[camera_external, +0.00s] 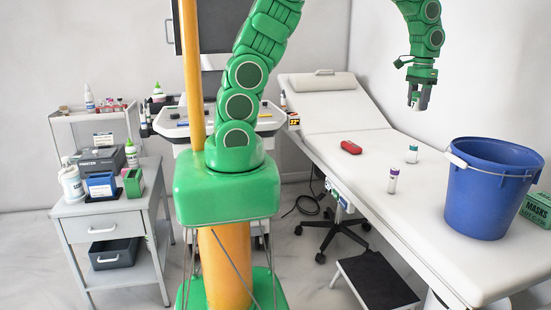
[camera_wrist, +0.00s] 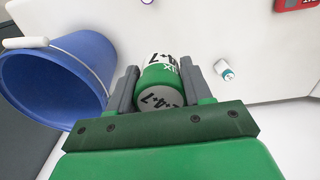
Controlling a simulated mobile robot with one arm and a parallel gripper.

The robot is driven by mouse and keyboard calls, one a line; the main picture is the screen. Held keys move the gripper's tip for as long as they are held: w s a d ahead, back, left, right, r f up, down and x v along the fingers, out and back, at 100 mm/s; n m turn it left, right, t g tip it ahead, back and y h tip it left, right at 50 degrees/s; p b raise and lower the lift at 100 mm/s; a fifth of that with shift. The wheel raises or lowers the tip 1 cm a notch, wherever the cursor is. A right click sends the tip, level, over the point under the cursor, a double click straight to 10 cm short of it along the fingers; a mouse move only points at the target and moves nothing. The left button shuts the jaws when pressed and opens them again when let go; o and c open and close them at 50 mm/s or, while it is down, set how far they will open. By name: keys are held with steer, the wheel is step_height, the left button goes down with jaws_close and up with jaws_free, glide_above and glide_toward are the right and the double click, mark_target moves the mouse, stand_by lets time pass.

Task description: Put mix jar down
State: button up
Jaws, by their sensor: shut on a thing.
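The mix jar (camera_wrist: 158,68) is white and green with dark lettering, seen end-on in the wrist view. My gripper (camera_wrist: 160,75) is shut on it, with one grey finger on each side. In the external view my gripper (camera_external: 418,97) hangs above the white exam couch (camera_external: 335,118), apart from its surface. The jar is small and hard to make out there.
A blue bucket (camera_external: 487,195) stands on the couch at the right; it also shows at the left of the wrist view (camera_wrist: 55,80). A purple-capped vial (camera_external: 392,182), a teal-capped vial (camera_external: 412,155) and a red case (camera_external: 350,147) are on the couch. Clear couch surface lies between them.

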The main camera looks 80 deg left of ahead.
steer(key=s+a+r+n, duration=0.15)
steer(key=a+n, duration=1.55)
steer(key=a, duration=2.2)
steer(key=s+a+n, duration=1.5)
steer(key=s+a, duration=1.3)
steer(key=a, duration=0.2)
steer(key=s+a+f+n, duration=0.1)
steer(key=s+a+n, duration=0.3)
steer(key=s, duration=0.9)
steer(key=s+a+n, duration=0.1)
steer(key=s+n, duration=0.5)
steer(key=s, duration=0.7)
steer(key=s+a+f+n, duration=0.1)
steer(key=s+a+n, duration=0.3)
steer(key=s, duration=0.9)
steer(key=s+d+n, duration=0.5)
steer(key=s+d, duration=0.1)
steer(key=s, duration=0.7)
steer(key=s+d+n, duration=0.6)
steer(key=s, duration=0.8)
steer(key=s+d+n, duration=0.5)
steer(key=s+d, duration=0.2)
steer(key=s, duration=0.6)
steer(key=shift+s+f+n, duration=0.3)
steer(key=shift+f+n, duration=0.05)
steer(key=shift+n, duration=0.05)
step_height(320, 180, down, 38)
steer(key=shift+d+r, duration=0.1)
steer(key=shift+r, duration=0.1)
